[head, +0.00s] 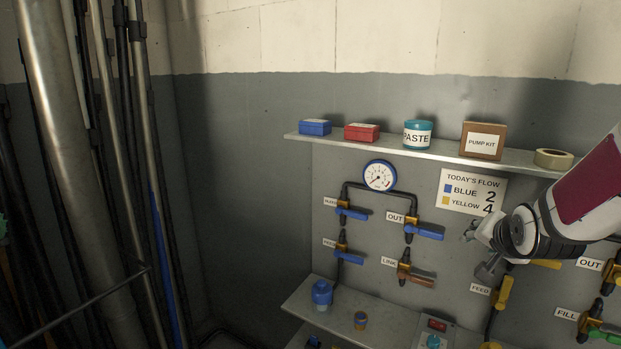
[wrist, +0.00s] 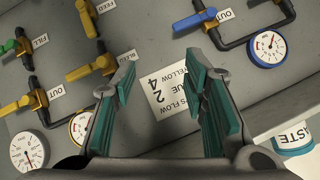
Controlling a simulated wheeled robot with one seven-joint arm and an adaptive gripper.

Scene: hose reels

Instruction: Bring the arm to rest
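My gripper (head: 475,250) is at the right of the head view, in front of the grey valve panel and just below the "TODAY'S FLOW" sign (head: 472,190). In the wrist view my gripper (wrist: 160,75) is open, its two teal-padded fingers wide apart with nothing between them. The sign (wrist: 172,92) shows upside down behind that gap. My white and dark-red arm reaches in from the right edge of the head view and hides part of the panel.
A shelf (head: 400,146) above carries a blue box (head: 315,127), a red box (head: 362,132), a PASTE jar (head: 418,136), a PUMP KIT box (head: 482,141) and a tape roll (head: 553,159). Blue-handled valves (head: 430,232) and a gauge (head: 379,175) are left of my gripper. A lower shelf (head: 385,322) holds small parts.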

